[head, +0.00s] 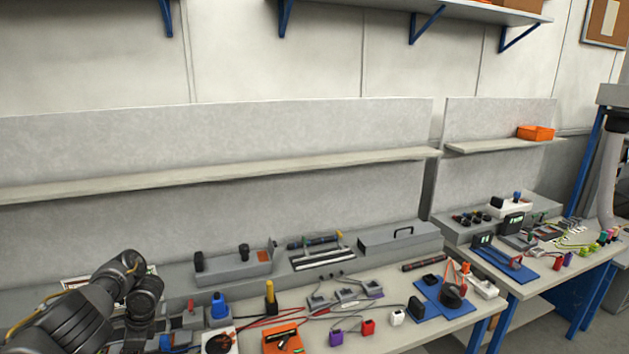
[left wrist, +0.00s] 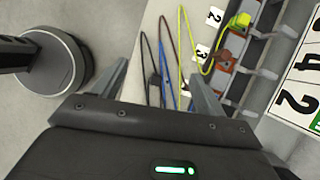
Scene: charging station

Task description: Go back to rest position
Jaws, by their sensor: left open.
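My left arm (head: 95,300) comes in at the lower left of the head view, over the left end of the near workbench; its fingertips cannot be made out there. In the left wrist view my left gripper (left wrist: 160,88) is open, its two grey fingers apart with nothing held between them. Beyond the fingers are hanging cables: a yellow one (left wrist: 184,50), a blue one (left wrist: 163,60) and darker ones. They look apart from the fingers, though the depth is hard to judge. My right gripper is in neither view.
The near workbench (head: 450,325) carries a black-handled grey unit (head: 235,268), a grey toolbox (head: 400,240), a blue mat (head: 430,312) and small coloured parts. A second bench (head: 525,285) stands to the right. A shelf (head: 220,174) runs above. White number plates (left wrist: 300,85) show at the wrist view's right.

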